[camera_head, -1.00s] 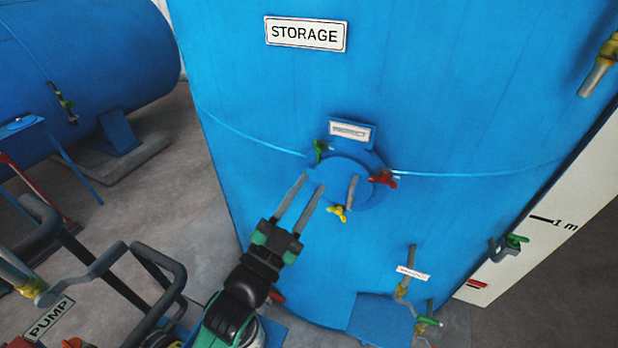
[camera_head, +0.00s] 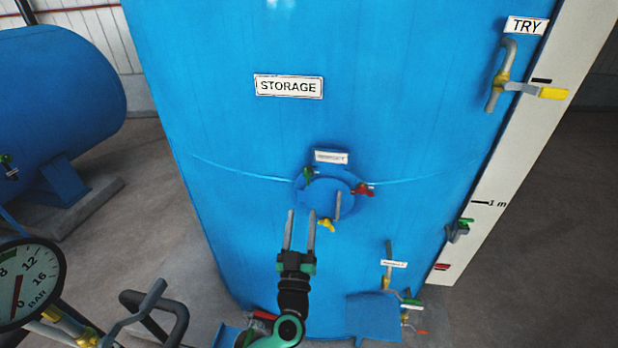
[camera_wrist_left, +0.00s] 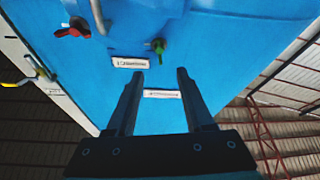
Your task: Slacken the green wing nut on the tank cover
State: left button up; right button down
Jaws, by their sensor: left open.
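The round blue tank cover (camera_head: 325,196) is on the front of the big blue storage tank (camera_head: 240,140). The small green wing nut (camera_head: 308,173) is at its upper left edge, and it also shows in the left wrist view (camera_wrist_left: 158,46), right of centre near the top. A red wing nut (camera_head: 363,189) is at the cover's right and a yellow one (camera_head: 326,225) at its bottom. My left gripper (camera_head: 301,214) is open and empty, its fingers pointing up. Its tips appear below the green wing nut, apart from it. My right gripper is not in view.
A grey handle (camera_head: 338,206) stands out from the cover. A label plate (camera_head: 331,157) is above it. Valves (camera_head: 388,270) and a blue ledge (camera_head: 374,315) are at lower right. A pressure gauge (camera_head: 28,283) and bent pipes are at lower left.

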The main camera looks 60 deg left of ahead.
aim_at(306, 173)
pick_arm(q)
jog(key=x, duration=1.1)
jog(key=shift+w+r, duration=0.1)
grip_shut()
